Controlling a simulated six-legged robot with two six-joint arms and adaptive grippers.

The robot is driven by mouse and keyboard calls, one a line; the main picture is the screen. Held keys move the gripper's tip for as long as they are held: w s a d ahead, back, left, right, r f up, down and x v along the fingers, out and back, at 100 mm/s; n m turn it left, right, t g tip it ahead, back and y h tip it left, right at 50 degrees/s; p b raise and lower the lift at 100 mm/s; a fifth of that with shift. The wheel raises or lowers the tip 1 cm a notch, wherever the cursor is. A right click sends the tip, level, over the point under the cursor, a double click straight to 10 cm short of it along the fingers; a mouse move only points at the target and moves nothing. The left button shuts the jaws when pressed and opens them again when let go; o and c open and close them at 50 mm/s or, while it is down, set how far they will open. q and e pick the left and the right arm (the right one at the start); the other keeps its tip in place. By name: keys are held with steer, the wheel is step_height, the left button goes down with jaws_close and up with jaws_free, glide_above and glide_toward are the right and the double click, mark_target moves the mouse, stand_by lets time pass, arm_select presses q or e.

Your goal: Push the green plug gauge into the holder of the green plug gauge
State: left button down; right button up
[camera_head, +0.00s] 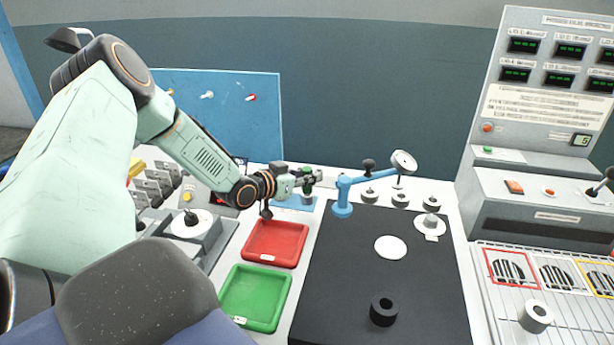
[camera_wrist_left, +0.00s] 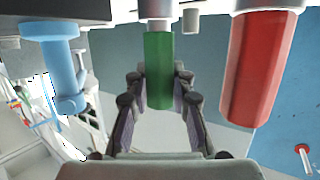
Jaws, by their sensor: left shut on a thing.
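The green plug gauge (camera_wrist_left: 158,70) stands between the two fingers of my left gripper (camera_wrist_left: 160,95) in the left wrist view. The fingers are shut on its green handle. A grey collar and a pale cylinder (camera_wrist_left: 155,9) continue from the handle to the top edge of that view. In the head view my left gripper (camera_head: 313,178) is at the back of the bench, with a little of the green gauge (camera_head: 306,169) showing above it. It is over the blue base (camera_head: 294,203) behind the red tray. I cannot tell how deep the gauge sits in its holder. My right gripper is not in view.
A red plug gauge (camera_wrist_left: 262,65) stands close beside the gripper. A blue dial-gauge stand (camera_head: 343,198) is just right of it. A red tray (camera_head: 250,260) and green tray (camera_head: 236,318) lie in front. A black mat (camera_head: 340,285) carries a black ring (camera_head: 383,310).

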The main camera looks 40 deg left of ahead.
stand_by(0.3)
arm_select(q)
steer(key=shift+f, duration=0.4)
stand_by(0.6)
steer(key=c, duration=1.1)
jaws_free()
steer(key=shift+r, duration=0.1)
step_height(320, 180, up, 8)
steer(key=shift+f, duration=0.25)
steer(key=shift+a+r+y, duration=0.1)
steer(key=shift+r+y, duration=0.2)
steer(key=shift+r, duration=0.85)
